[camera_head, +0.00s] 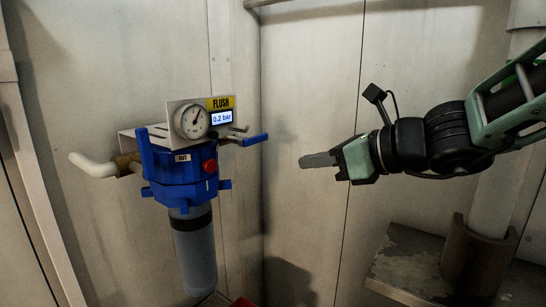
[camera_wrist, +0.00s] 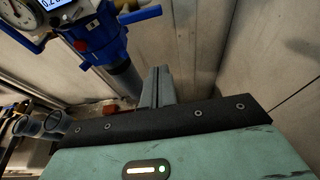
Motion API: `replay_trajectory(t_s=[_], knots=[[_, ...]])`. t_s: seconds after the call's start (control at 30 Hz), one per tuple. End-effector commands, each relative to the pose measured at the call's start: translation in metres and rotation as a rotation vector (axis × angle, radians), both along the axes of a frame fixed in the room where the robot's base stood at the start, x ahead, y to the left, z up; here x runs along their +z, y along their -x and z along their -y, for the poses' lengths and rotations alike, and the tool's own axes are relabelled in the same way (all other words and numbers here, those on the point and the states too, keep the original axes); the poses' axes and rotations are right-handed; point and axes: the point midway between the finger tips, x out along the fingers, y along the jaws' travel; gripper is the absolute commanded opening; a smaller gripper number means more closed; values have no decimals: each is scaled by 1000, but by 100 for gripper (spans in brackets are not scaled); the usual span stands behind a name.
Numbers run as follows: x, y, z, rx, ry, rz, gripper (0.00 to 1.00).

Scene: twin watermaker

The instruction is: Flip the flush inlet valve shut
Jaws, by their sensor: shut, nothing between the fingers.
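The blue flush filter head (camera_head: 185,180) hangs at the left with a grey canister (camera_head: 195,250) below it. A blue lever (camera_head: 255,140) sticks out to the right on its right side; it also shows in the wrist view (camera_wrist: 140,15). Another blue lever (camera_head: 146,155) stands upright on the left side, near a label that seems to read "OUT". No inlet label is readable. My gripper (camera_head: 303,161) is shut and empty, to the right of the right lever and slightly lower in the picture, apart from it. Its closed fingers also show in the wrist view (camera_wrist: 161,72).
A gauge (camera_head: 192,121) and a display (camera_head: 222,117) reading 0.2 bar sit above the filter head under a yellow FLUSH sign (camera_head: 221,103). A white pipe (camera_head: 92,165) runs left. Metal walls stand behind. A grey ledge (camera_head: 405,268) is at the lower right.

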Motion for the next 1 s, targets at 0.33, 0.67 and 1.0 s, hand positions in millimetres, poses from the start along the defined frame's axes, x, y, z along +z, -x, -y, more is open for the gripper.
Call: replay_trajectory(t_s=[0.33, 0.67, 1.0], knots=[[-1, -1, -2, 2, 1, 0, 0], [-19, -30, -41, 6, 1, -2, 0], [-10, -58, -75, 3, 1, 5, 0]])
